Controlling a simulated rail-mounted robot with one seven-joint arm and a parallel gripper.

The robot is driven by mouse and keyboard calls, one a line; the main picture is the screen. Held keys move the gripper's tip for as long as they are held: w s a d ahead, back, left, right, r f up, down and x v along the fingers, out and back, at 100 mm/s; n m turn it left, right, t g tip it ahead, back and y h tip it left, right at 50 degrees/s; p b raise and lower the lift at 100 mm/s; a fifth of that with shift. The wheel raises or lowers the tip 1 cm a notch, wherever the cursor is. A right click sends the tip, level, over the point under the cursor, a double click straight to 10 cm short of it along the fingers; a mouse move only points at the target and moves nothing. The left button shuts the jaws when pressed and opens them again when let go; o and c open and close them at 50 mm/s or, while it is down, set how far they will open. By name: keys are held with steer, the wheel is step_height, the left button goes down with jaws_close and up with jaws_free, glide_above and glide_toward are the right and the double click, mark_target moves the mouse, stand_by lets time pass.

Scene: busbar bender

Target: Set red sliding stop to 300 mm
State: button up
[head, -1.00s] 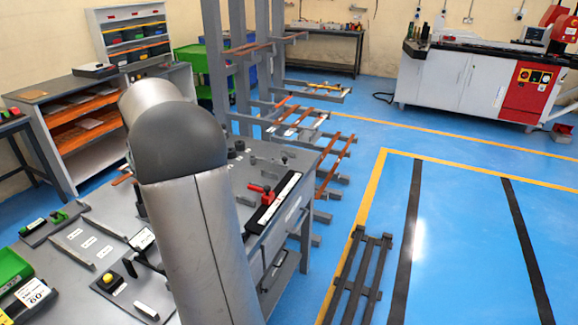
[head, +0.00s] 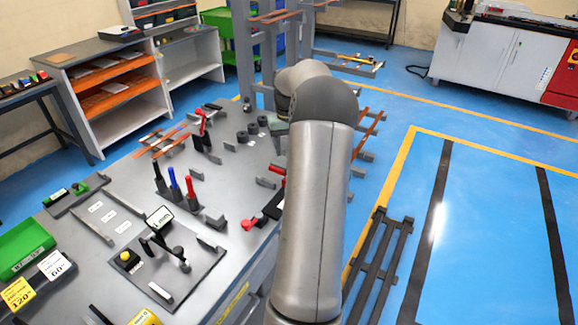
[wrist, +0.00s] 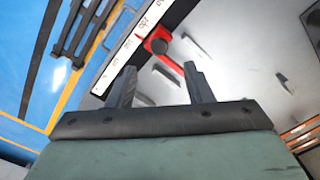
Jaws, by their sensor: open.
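The red sliding stop (wrist: 157,41) sits beside a white scale strip (wrist: 128,47) on a dark rail in the wrist view. Its red pointer touches or overlaps the strip's edge; the scale numbers are too small to read surely. My gripper (wrist: 160,66) is open and empty, its two dark fingers pointing toward the stop, which appears beyond and between the fingertips.
Upright red, blue and black tools (head: 174,185) stand on the bench left of the rail. A bending fixture plate (head: 165,270) and green bin (head: 24,246) are nearer. A dark pallet (head: 380,262) lies on the floor at right, with open blue floor beyond.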

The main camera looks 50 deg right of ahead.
steer(key=p, duration=0.1)
glide_above(282, 174)
steer(key=s, duration=0.4)
steer(key=f, duration=0.5)
steer(key=a+f, duration=0.1)
steer(key=f, duration=0.2)
steer(key=shift+w+f, duration=0.15)
steer(key=shift+w, duration=0.1)
jaws_close()
